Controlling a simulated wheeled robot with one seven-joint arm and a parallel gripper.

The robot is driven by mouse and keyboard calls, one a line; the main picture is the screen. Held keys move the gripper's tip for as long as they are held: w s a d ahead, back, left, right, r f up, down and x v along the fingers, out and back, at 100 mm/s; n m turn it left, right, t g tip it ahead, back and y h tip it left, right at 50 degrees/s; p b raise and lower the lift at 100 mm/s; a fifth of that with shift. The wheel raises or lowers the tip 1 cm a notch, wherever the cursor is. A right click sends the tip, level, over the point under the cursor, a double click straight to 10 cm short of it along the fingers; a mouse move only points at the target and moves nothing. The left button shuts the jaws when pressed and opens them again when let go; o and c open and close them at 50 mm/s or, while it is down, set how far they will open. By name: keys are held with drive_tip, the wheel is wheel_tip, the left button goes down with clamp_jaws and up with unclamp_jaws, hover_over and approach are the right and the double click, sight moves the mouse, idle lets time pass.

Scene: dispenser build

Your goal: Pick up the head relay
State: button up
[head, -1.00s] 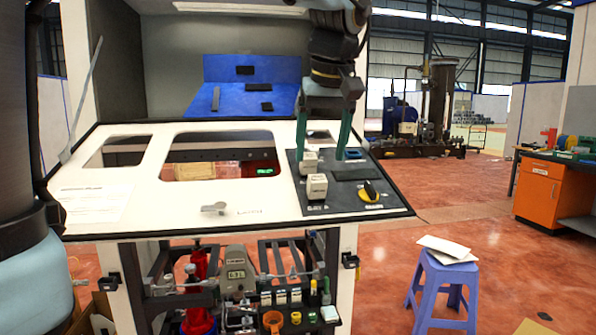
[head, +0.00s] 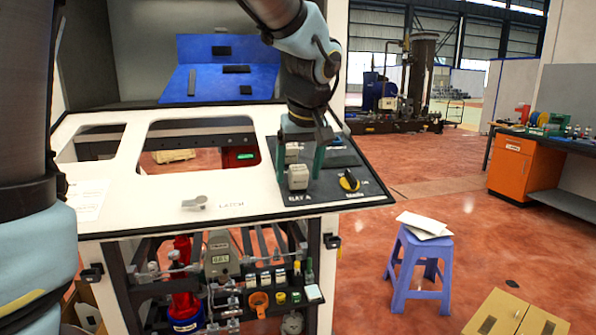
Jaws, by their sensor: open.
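A pale grey relay block (head: 298,177) sits on the dark panel (head: 335,180) at the right end of the white worktop, by a label that seems to read "RELAY A". I cannot tell from markings which is the head relay. My gripper (head: 299,170) points down with its teal fingers open. One finger is on each side of the front block, with no clear sign of contact. The fingers and wrist partly hide the rear block and the panel behind.
A grey handle (head: 195,202) lies on the worktop (head: 240,210) at left, near rectangular openings. A blue backboard (head: 228,50) stands behind. A purple stool (head: 420,260) is on the floor at right.

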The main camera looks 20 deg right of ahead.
drive_tip(key=shift+f, duration=0.25)
clamp_jaws()
idle(0.5)
